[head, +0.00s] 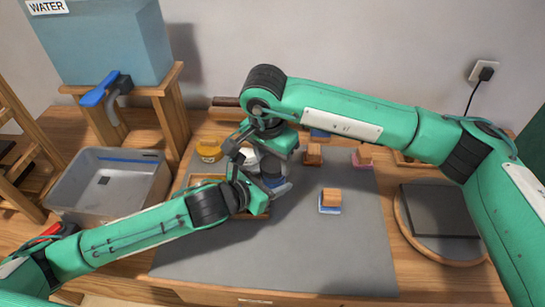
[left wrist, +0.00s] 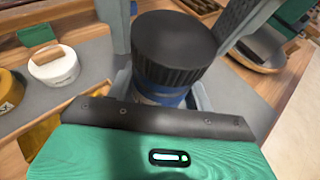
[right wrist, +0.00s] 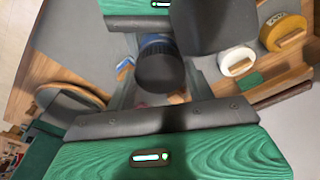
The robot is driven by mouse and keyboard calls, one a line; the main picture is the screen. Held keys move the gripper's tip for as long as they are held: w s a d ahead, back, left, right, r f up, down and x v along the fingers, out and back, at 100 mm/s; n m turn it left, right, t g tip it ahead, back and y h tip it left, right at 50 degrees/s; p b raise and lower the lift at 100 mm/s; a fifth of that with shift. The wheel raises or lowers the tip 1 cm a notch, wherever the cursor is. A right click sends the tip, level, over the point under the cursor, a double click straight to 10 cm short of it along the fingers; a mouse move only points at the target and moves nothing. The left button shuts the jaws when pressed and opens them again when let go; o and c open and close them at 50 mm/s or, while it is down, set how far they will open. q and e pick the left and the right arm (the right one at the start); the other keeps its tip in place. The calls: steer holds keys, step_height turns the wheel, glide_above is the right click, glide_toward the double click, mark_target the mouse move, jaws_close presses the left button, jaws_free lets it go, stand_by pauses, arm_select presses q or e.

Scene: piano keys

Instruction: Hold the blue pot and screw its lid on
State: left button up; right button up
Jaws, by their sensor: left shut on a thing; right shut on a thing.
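The blue pot (left wrist: 163,94) stands on the grey mat under a black ribbed lid (left wrist: 172,48). In the head view the pot (head: 271,167) is largely hidden between my two grippers. My left gripper (head: 273,188) comes in low from the left and is shut on the pot's body. My right gripper (head: 262,161) comes down from above and is shut on the lid. In the right wrist view the lid (right wrist: 160,70) sits between the right fingers, with the blue body (right wrist: 155,41) beyond it. Whether the lid is fully seated cannot be told.
The grey mat (head: 290,250) is clear in front. Wooden blocks on coloured pads (head: 330,198) lie to the right. A yellow round container (head: 208,150) stands behind left. A grey basin (head: 105,185) is at left, below a water tank (head: 105,40). A dark square plate (head: 438,210) is at right.

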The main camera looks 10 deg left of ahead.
steer(key=shift+f, duration=0.55)
